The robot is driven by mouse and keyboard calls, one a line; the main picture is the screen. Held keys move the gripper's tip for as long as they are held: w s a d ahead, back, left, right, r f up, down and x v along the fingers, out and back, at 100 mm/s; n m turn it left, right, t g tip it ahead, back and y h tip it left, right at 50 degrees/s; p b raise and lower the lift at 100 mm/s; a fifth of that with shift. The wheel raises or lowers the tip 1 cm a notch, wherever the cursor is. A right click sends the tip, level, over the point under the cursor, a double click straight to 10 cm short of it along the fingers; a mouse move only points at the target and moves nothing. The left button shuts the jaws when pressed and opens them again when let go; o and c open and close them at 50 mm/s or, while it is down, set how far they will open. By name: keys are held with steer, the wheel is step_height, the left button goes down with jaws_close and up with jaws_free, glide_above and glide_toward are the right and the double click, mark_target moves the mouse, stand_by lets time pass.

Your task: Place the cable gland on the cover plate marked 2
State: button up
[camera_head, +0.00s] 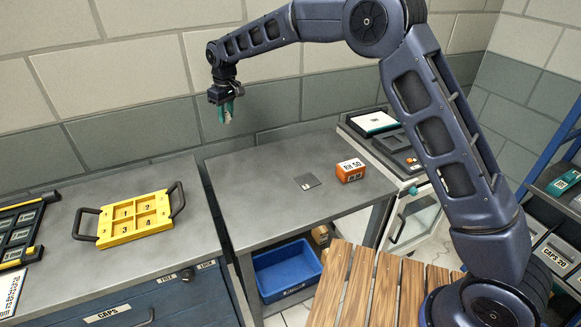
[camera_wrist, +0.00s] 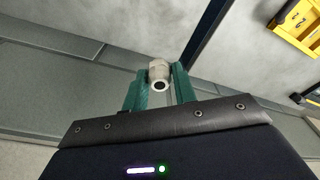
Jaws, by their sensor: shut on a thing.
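The gland also shows small at the fingertips in the head view (camera_head: 228,118). A yellow tray (camera_head: 103,239) with numbered yellow panels and two dark handles lies on the left bench. The panel marked 2 (camera_head: 147,206) is at its far right. It also shows at the upper right of the wrist view (camera_wrist: 294,18).
A black rack (camera_head: 20,230) stands left of the tray. A blue bin (camera_head: 287,270) sits under the middle bench. The left bench is clear around the tray's right side.

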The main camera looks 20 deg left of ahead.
steer(key=w+d+r, duration=0.1)
steer(key=w+d, duration=0.2)
steer(key=d, duration=1.1)
steer(key=m, duration=0.1)
glide_above(307, 180)
steer(key=f, duration=0.1)
step_height(307, 180, down, 20)
steer(key=shift+d+r, duration=0.1)
steer(key=shift+r, duration=0.1)
steer(key=shift+f, duration=0.1)
steer(key=o, duration=0.9)
steer(key=shift+o, duration=0.2)
step_height(307, 180, up, 12)
steer(key=d, duration=0.1)
steer(key=shift+s+d, duration=0.2)
steer(key=shift+s, duration=0.1)
